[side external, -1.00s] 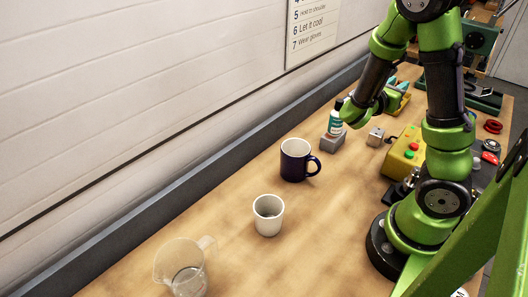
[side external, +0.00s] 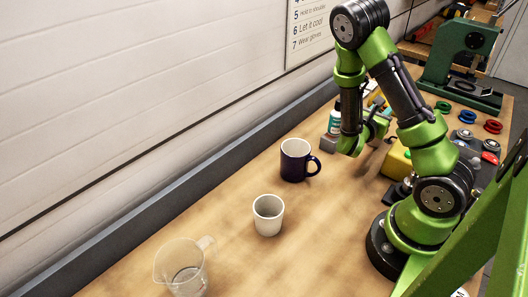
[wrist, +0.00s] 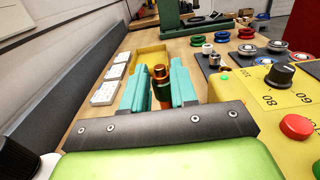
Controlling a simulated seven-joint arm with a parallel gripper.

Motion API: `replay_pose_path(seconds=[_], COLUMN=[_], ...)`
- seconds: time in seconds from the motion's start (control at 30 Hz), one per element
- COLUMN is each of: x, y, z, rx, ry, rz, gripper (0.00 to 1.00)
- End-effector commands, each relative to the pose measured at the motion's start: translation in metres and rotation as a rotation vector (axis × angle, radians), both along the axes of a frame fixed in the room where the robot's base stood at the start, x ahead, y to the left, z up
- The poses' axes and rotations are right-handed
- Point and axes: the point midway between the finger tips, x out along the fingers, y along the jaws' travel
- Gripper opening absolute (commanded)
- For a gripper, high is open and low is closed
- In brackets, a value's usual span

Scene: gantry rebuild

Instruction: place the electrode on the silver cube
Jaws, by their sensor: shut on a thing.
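My gripper (wrist: 160,88) is shut on the electrode (wrist: 160,76), a copper-coloured stepped cylinder that stands upright between the teal fingers in the wrist view. Its lower end is hidden by the gripper body. In the side view my gripper (side external: 378,120) is above the bench, behind and to the right of the dark blue mug; the electrode cannot be made out there. The silver cube is not clearly visible in either current view. In the side view, the arm covers the area where a small silver cube showed before.
A dark blue mug (side external: 295,160), a white cup (side external: 268,215) and a clear jug (side external: 185,268) stand on the bench. A yellow control box (wrist: 270,88) and several coloured spools are at the right. A yellow tray (wrist: 150,53) lies ahead.

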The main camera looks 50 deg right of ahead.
Motion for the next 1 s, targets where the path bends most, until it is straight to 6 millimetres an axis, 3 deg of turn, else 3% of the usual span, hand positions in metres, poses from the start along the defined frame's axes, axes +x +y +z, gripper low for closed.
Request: replay_pose_path(seconds=[0.4,0.43,0.6,1.0], x=[0.0001,0.0002,0.0001,0.0009], y=[-0.0001,0.0000,0.0000,0.0060], z=[-0.0059,-0.0066,-0.0061,-0.0033], rx=[-0.001,0.000,0.000,0.001], ry=[-0.001,-0.001,-0.001,-0.002], rz=[0.000,0.000,0.000,0.003], gripper=[0.00,0.29,0.53,0.53])
